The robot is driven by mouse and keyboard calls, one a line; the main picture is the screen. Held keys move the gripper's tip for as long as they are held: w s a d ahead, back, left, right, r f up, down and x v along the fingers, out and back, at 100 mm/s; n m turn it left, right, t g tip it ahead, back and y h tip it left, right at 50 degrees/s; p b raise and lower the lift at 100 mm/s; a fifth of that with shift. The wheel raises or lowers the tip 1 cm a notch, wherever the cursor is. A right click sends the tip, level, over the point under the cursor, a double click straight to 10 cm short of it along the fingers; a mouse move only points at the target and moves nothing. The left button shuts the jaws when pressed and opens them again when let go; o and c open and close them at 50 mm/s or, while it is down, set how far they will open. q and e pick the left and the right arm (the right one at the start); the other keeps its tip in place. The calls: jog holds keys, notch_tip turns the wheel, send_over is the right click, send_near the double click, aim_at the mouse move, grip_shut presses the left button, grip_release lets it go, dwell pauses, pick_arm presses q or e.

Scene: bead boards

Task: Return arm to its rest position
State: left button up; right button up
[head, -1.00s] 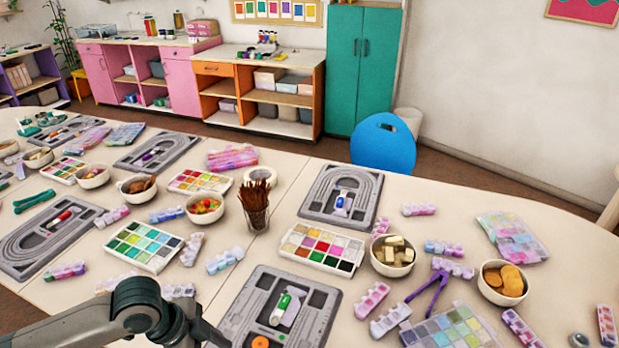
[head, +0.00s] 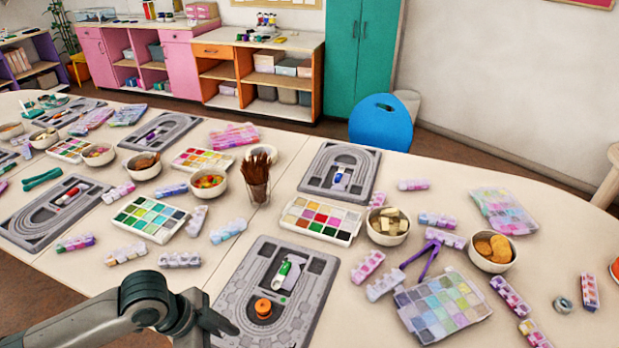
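The nearest bead board (head: 232,300) holds a green and white tube (head: 284,273) and an orange round piece (head: 263,308). The gripper looks apart from both pieces. My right gripper is out of view.
The cream table (head: 300,155) is crowded. Paint palettes (head: 322,232), bowls (head: 402,238), a cup of brown sticks (head: 256,178), purple tweezers (head: 416,262) and several bead cases surround the board. A blue chair (head: 381,127) stands behind the table. Bare tabletop shows at the lower right.

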pick_arm(q)
jog(key=s+d+f+n+t, duration=0.2)
jog(key=s+d+f+n, duration=0.1)
jog(key=d, duration=0.3)
jog(key=s+a+f+n+y, duration=0.2)
jog(key=s+a+f+n, duration=0.1)
jog(key=s+a+n, duration=0.3)
jog(key=s+a+f+n+y, duration=0.2)
jog(key=s+a+f+n, duration=0.2)
jog(key=s+a, duration=0.25)
notch_tip(320, 180, down, 29)
jog(key=s+g+b, duration=0.1)
jog(key=s+b, duration=0.1)
jog(key=s+a+f+g, duration=0.1)
jog(key=s+a+f, duration=0.1)
jog(key=s+f, duration=1.5)
notch_tip(320, 180, down, 2)
jog(key=shift+s+a+f+y+b, duration=0.2)
jog(key=shift+s+a+y+b, duration=0.1)
jog(key=shift+s+a+b, duration=0.15)
